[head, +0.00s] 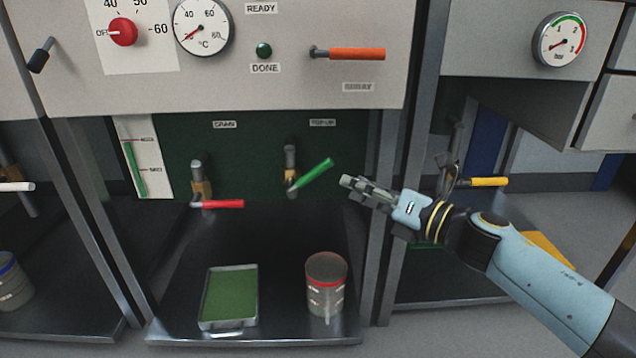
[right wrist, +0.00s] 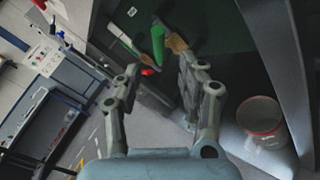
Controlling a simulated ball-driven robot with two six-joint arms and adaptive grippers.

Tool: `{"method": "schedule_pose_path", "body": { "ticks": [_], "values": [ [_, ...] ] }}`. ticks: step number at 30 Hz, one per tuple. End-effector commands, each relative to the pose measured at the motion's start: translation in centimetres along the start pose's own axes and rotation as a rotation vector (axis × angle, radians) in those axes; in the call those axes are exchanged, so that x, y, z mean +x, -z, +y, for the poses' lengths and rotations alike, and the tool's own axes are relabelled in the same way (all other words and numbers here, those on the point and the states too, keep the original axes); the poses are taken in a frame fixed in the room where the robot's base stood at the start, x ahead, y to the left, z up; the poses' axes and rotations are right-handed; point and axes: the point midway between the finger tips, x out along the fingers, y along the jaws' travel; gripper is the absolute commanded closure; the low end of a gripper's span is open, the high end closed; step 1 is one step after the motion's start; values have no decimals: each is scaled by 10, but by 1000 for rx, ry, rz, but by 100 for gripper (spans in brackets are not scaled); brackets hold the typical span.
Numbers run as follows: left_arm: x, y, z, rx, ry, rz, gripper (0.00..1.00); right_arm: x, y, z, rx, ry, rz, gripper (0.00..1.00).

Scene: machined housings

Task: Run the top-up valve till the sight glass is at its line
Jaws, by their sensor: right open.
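The top-up valve (head: 291,172) is under a TOP-UP label. Its green handle (head: 316,173) slants up to the right; the handle also shows in the right wrist view (right wrist: 158,45), beyond the fingers. The sight glass (head: 135,165) is a white scale at the left with a slanted green column. The column's top looks close to the upper of two red marks; the exact level is too small to tell. My right gripper (head: 347,182) is open and empty, just right of the green handle's end and apart from it. My left gripper is not in view.
Below are a green-filled tray (head: 205,322) and a red-rimmed container (head: 326,290). A steel post (head: 382,225) stands beside my right gripper. An orange handle (head: 356,54) sticks out on the panel above.

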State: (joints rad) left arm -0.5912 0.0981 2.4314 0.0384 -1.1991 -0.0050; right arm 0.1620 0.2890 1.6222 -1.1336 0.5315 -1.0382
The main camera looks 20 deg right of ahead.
Motion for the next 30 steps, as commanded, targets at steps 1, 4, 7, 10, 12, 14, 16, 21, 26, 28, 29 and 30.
{"method": "schedule_pose_path", "body": {
  "ticks": [1, 4, 7, 10, 12, 14, 16, 21, 26, 28, 29, 30],
  "values": [
    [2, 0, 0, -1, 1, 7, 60, 9, -2, 1, 2, -3, -4, 60],
    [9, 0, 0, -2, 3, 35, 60, 29, -1, 1, 1, -3, -4, 60],
    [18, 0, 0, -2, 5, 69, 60, 50, 0, 1, 2, -2, -2, 60],
    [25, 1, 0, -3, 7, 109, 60, 68, 0, 1, 2, -2, -2, 60],
    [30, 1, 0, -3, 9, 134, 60, 78, 0, 0, 3, -1, -1, 60],
    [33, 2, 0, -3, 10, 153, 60, 85, 0, 0, 3, 0, -1, 60],
    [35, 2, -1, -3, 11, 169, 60, 91, 0, 0, 2, 0, 0, 60],
    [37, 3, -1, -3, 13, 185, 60, 96, 0, 1, 2, 0, 1, 60],
    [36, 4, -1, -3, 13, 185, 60, 96, -1, 1, 2, 0, 0, 60],
    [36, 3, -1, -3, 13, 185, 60, 96, -1, 1, 2, 0, 0, 66],
    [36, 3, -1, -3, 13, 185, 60, 96, -1, 1, 2, 0, 0, 70],
    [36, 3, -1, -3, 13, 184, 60, 95, -1, 1, 2, 0, 0, 76]
  ]
}}
